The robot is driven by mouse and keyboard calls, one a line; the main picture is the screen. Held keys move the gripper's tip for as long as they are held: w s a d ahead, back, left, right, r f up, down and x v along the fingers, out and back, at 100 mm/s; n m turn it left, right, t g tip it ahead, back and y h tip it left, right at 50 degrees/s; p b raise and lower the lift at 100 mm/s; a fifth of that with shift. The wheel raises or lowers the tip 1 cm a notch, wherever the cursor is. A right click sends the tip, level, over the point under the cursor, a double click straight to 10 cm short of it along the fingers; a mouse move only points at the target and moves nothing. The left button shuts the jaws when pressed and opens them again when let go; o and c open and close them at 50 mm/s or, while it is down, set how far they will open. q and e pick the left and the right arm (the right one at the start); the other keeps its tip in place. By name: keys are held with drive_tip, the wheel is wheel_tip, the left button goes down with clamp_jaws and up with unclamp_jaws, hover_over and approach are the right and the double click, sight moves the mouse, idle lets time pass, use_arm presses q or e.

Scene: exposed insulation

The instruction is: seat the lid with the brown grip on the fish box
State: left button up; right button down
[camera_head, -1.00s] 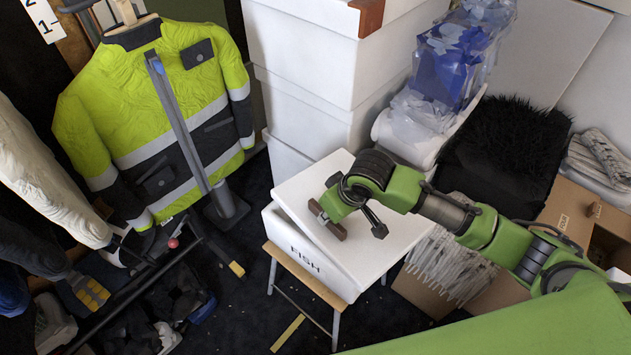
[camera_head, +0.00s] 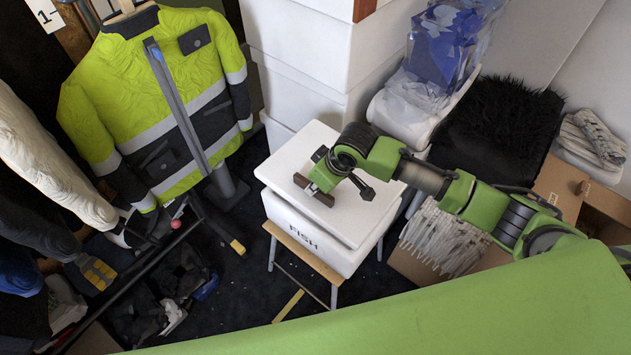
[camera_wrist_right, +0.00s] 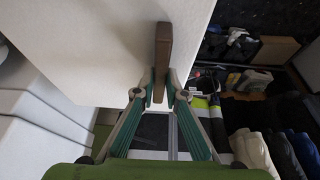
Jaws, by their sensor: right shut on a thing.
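The white lid (camera_head: 345,150) lies over the top of the white fish box (camera_head: 340,262), whose front reads FISH. Its edges run roughly parallel to the box's sides; whether it is fully down all round I cannot tell. My right gripper (camera_head: 318,184) is shut on the lid's brown grip (camera_head: 325,198). In the right wrist view the brown grip (camera_wrist_right: 162,48) stands between the two fingertips (camera_wrist_right: 160,88), with the lid's pale surface (camera_wrist_right: 90,45) beside it. The box's far side is hidden by the lid and my arm. My left gripper is not in view.
The box rests on a small wooden-topped stool (camera_head: 300,252). White stacked boxes (camera_head: 300,60) stand close behind. A clothes stand with a yellow jacket (camera_head: 150,100) is at the left. A black furry cushion (camera_head: 500,130) and cardboard boxes (camera_head: 565,190) are at the right.

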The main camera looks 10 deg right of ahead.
sight(315, 195)
drive_tip(key=shift+f+b, duration=0.95)
drive_tip(key=shift+f, duration=1.35)
drive_tip(key=shift+f+b, duration=0.7)
drive_tip(key=shift+f, duration=0.9)
drive_tip(key=c, duration=2)
unclamp_jaws()
drive_tip(key=v, duration=1.2)
